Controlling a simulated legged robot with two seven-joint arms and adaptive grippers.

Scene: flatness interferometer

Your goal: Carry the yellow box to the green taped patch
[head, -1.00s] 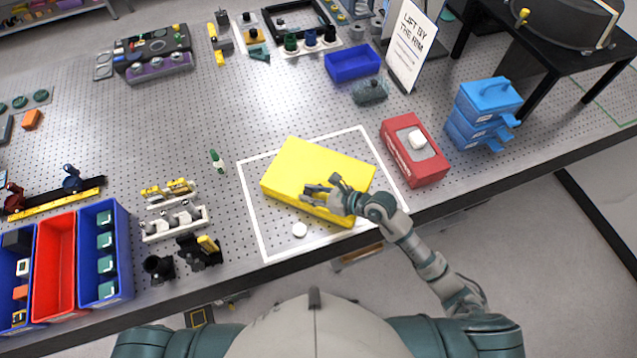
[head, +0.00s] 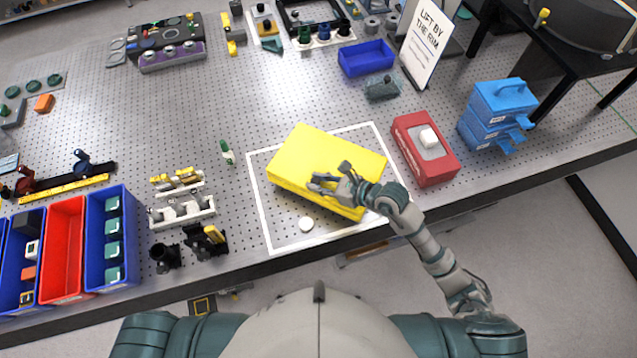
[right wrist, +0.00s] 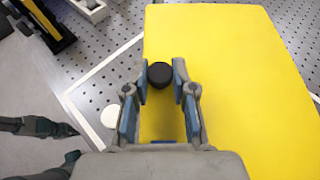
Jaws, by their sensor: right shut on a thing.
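The yellow box (head: 318,157) is inside a white taped outline (head: 260,212) near the table's front edge. Whether it touches the table or is slightly raised, I cannot tell. My left gripper is out of view. The green taped patch does not show clearly now.
A red box (head: 424,148) with a white top piece stands just right of the outline, with blue stacked drawers (head: 495,110) beyond. A white disc (head: 306,224) lies by the box. Blue and red bins (head: 65,250) stand left. A sign (head: 426,45) stands behind.

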